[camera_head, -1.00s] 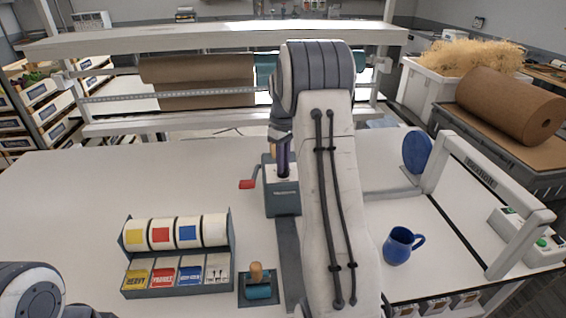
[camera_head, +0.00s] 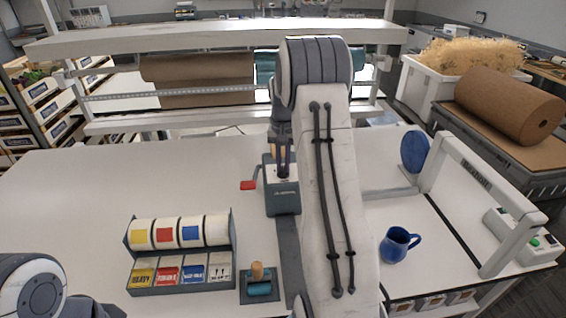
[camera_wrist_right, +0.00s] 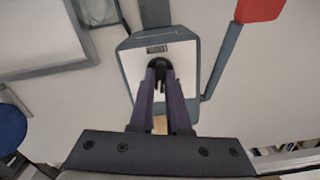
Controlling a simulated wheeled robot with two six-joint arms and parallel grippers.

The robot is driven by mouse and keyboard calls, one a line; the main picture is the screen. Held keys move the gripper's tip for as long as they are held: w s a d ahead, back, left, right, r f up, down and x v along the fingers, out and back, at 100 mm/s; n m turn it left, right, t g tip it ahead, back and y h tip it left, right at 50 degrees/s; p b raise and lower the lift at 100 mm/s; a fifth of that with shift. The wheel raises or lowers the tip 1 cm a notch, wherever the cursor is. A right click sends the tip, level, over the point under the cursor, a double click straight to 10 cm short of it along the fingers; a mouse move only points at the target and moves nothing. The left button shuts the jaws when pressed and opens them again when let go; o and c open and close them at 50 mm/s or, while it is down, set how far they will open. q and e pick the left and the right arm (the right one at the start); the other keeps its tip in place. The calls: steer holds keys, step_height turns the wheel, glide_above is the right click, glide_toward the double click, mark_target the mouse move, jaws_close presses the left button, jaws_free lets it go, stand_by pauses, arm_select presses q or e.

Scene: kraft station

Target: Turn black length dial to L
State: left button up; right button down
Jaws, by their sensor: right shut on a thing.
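The grey tape dispenser (camera_head: 283,200) stands on the white table, with a red-ended lever (camera_head: 248,185) on its left side. In the right wrist view its white top face (camera_wrist_right: 184,62) carries the black length dial (camera_wrist_right: 158,68) and a small dark label. My right gripper (camera_head: 283,172) reaches down onto that top face. In the right wrist view its purple fingers (camera_wrist_right: 160,85) are shut on the black dial, which is partly hidden between them. The dial's letters are not readable. Of my left arm, only a part shows at the bottom left, and its gripper is out of frame.
A rack of label rolls (camera_head: 180,255) stands left of the dispenser. A stamp with a wooden knob (camera_head: 257,272) lies in front. A blue mug (camera_head: 397,245) stands to the right, near a white frame (camera_head: 470,170). The table's left part is clear.

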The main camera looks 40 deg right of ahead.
mark_target(283, 168)
steer(key=m, duration=0.6)
steer(key=shift+p, duration=0.4)
steer(key=shift+m, duration=0.3)
steer(key=c, duration=0.9)
jaws_free()
steer(key=shift+r, duration=0.55)
step_height(283, 168, up, 10)
steer(key=shift+f+b, duration=0.25)
steer(key=shift+b, duration=0.85)
